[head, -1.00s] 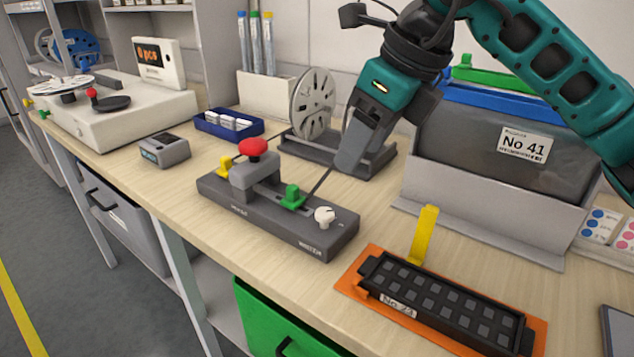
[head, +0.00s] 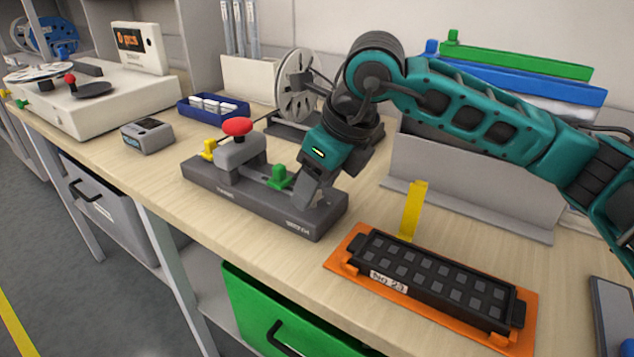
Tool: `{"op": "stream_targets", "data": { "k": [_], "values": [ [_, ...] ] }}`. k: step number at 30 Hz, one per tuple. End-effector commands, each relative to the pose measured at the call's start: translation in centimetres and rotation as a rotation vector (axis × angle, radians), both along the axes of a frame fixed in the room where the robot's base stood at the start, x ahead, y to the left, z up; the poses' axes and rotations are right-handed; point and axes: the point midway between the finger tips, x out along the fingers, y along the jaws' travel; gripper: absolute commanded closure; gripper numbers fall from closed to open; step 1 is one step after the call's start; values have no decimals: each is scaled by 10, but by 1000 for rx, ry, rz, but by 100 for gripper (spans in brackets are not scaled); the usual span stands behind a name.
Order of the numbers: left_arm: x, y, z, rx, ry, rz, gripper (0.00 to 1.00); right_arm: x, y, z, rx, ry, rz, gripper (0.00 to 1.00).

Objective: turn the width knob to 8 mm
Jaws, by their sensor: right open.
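The dark grey splicing device (head: 225,198) lies on the wooden bench, with a red-topped grey block (head: 238,140), a yellow part (head: 208,150) at its left and a green part (head: 280,177) nearer its right end. My right gripper (head: 303,205) points down at the right end of the device, over the place of the white width knob. The gripper hides the knob and its marks, so its setting cannot be read. The jaws are open; whether they are around the knob or touching it cannot be told. My left gripper is not in view.
A black feeder on an orange tray (head: 342,262) with an upright yellow tab (head: 413,210) lies right of the device. A reel (head: 294,85) on a dark stand is behind. A blue box (head: 212,110) and small grey unit (head: 147,136) stand left.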

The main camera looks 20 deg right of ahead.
Motion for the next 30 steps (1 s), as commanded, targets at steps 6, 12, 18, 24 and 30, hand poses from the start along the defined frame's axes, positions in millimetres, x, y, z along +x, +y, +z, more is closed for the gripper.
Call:
{"op": "stream_targets", "data": {
  "k": [6,12,18,24,30],
  "values": [
    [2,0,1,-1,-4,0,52,0,0,-1,1,1,0,43],
    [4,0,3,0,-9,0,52,0,0,0,1,1,0,60],
    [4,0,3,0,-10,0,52,0,0,0,1,1,0,79],
    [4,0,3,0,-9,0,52,0,0,0,1,1,0,99],
    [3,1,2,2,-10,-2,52,0,0,0,1,0,11,99]
  ]
}}
